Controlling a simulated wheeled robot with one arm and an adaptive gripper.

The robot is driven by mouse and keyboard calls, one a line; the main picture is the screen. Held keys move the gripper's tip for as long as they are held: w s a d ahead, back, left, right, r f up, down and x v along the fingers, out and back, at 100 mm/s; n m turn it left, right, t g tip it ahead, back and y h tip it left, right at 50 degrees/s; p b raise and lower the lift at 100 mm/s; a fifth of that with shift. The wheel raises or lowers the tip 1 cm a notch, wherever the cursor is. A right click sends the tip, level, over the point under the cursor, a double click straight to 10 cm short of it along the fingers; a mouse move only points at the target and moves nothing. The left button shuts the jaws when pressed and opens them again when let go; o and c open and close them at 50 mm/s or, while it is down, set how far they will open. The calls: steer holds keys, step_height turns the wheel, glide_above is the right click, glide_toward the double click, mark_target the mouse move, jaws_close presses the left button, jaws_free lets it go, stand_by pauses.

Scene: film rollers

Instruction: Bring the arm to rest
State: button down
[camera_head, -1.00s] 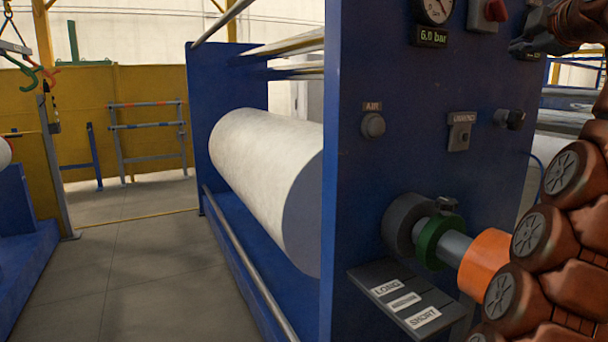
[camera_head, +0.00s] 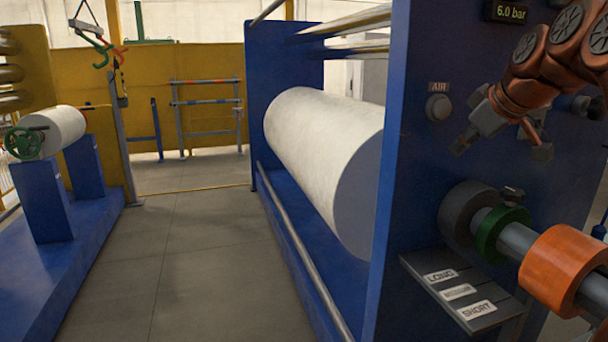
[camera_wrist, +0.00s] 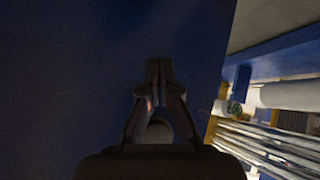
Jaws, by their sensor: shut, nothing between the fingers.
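My copper-brown arm (camera_head: 555,65) reaches in from the upper right in the head view. My gripper (camera_head: 463,142) is in front of the blue machine panel (camera_head: 415,190), below and right of the AIR button (camera_head: 438,107). In the wrist view the two fingers of my gripper (camera_wrist: 159,70) meet at their tips, with nothing between them. The dark blue panel fills most of that view. Whether the fingers touch the panel cannot be told.
Below the gripper, a shaft carries a green ring (camera_head: 500,232) and an orange ring (camera_head: 566,270). A labelled shelf (camera_head: 450,290) juts out under it. A large white roll (camera_head: 325,150) lies behind the panel. The grey floor (camera_head: 190,250) at left is clear.

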steer(key=s+a+f+m+g, duration=0.1)
steer(key=s+a+f+g, duration=0.1)
steer(key=s+a+f, duration=0.4)
steer(key=s+a+f+m+g, duration=0.1)
steer(key=s+f+g, duration=0.15)
steer(key=f, duration=0.45)
steer(key=s+a+f+m+g, duration=0.1)
steer(key=s+a+f+g, duration=0.1)
steer(key=s+a+f, duration=0.4)
steer(key=s+d+f+m+g+h, duration=0.1)
steer(key=s+f+m+g, duration=0.2)
steer(key=s+f, duration=0.75)
steer(key=s+d+f+m+g+h, duration=0.1)
steer(key=s+f+m+g, duration=0.1)
steer(key=s+f, duration=0.9)
step_height(320, 180, up, 22)
steer(key=s+t+p, duration=0.1)
steer(key=p, duration=1.6)
steer(key=shift+s+a, duration=0.25)
steer(key=shift+s, duration=0.15)
